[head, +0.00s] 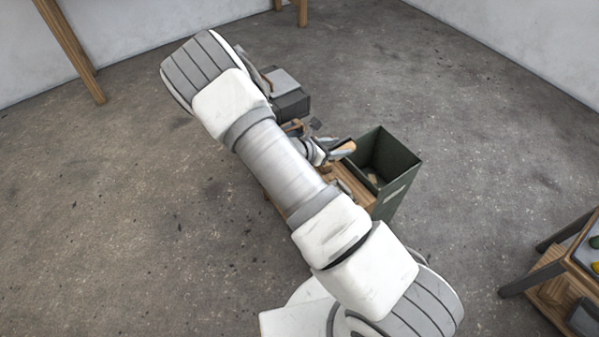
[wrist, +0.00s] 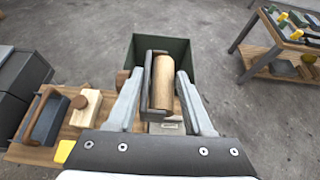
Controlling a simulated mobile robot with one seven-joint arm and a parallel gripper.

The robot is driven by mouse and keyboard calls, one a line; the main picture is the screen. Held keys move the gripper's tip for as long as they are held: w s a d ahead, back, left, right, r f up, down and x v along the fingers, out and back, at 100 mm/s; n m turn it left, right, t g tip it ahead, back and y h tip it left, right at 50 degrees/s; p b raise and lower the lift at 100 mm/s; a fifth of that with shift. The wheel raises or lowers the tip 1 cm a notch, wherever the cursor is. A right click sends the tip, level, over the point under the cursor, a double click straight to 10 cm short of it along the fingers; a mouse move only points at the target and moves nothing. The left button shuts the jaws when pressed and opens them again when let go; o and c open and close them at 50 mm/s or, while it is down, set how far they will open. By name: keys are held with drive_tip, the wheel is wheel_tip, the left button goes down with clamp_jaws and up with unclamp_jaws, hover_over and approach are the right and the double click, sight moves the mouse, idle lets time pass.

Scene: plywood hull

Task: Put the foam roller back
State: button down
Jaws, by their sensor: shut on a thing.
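The foam roller (wrist: 162,84) has a tan cylinder and a dark frame. In the wrist view it lies lengthwise between the two pale fingers of my gripper (wrist: 160,76), which is shut on it. In the head view the roller's tan end (head: 343,149) sticks out from my gripper (head: 328,151), at the left rim of an open dark green bin (head: 393,198). In the wrist view the bin (wrist: 189,52) lies beyond and under the roller. Whether the roller touches the bin I cannot tell. My arm hides much of the bench in the head view.
A wooden bench (head: 350,186) stands beside the bin. In the wrist view it bears a grey block with a wooden handle (wrist: 48,118) and a pale wooden block with a round knob (wrist: 88,107). Dark grey boxes (wrist: 22,75) stand left. A second table (wrist: 262,42) is at right, with bare floor between.

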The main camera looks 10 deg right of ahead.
drive_tip(key=w+a+f+b, duration=0.1)
drive_tip(key=w+a+f, duration=0.1)
drive_tip(key=a, duration=0.1)
drive_tip(key=w+a+f+b, duration=0.1)
drive_tip(key=w+a+f, duration=0.1)
drive_tip(key=a, duration=0.1)
drive_tip(key=w+a+f+b, duration=0.1)
drive_tip(key=w+a+f, duration=0.1)
drive_tip(key=a+f, duration=0.1)
drive_tip(key=shift+a, duration=0.35)
drive_tip(key=shift+w+f+b, duration=0.1)
drive_tip(key=shift+f+b, duration=0.7)
drive_tip(key=shift+f, duration=1.1)
drive_tip(key=shift+f, duration=0.1)
drive_tip(key=shift+f+b, duration=0.55)
drive_tip(key=shift+c, duration=1.4)
unclamp_jaws()
